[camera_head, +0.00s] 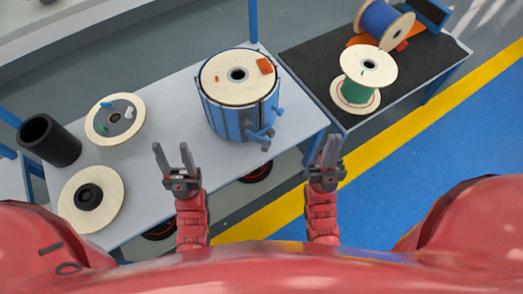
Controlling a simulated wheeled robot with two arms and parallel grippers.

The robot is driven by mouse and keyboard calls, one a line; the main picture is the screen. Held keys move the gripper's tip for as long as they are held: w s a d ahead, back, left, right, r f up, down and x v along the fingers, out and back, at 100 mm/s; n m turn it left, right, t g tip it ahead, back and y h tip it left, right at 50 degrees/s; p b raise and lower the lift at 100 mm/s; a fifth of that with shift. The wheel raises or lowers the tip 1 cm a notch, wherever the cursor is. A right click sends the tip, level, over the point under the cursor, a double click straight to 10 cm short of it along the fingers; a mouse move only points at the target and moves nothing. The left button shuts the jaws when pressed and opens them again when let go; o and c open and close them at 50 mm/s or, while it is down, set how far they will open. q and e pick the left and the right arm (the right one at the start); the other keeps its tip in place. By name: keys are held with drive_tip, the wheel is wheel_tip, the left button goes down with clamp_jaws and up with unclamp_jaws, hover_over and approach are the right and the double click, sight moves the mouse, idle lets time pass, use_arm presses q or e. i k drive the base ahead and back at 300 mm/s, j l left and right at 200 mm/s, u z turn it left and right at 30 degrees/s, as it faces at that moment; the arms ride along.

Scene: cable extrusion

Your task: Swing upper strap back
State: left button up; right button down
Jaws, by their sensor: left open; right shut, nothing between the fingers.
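A blue drum-like fixture (214,117) stands on the grey table, with a pale wooden disc (236,90) on its top. Blue clamp parts (262,134) stick out at its lower right; I cannot tell which part is the upper strap. My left gripper (173,158) is open and empty, in front of the table edge and to the lower left of the fixture. My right gripper (328,152) is shut with nothing in it, to the lower right of the fixture and apart from it.
The grey table (178,100) also holds a black cylinder (50,142), a grey-faced spool disc (130,128) and a pale disc with a black hub (108,205). A black-topped table (318,62) at the right bears a green spool (354,92) and a blue spool (382,18).

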sight(266, 143)
drive_tip(key=l+u, duration=0.25)
drive_tip(key=u, duration=0.15)
drive_tip(key=k+l+u, duration=0.15)
drive_tip(key=u, duration=0.2)
drive_tip(key=k+l+u, duration=0.15)
drive_tip(key=l+u, duration=0.25)
drive_tip(key=k+l+u, duration=0.1)
drive_tip(key=u, duration=0.25)
drive_tip(key=k+l, duration=0.5)
drive_tip(key=k, duration=0.1)
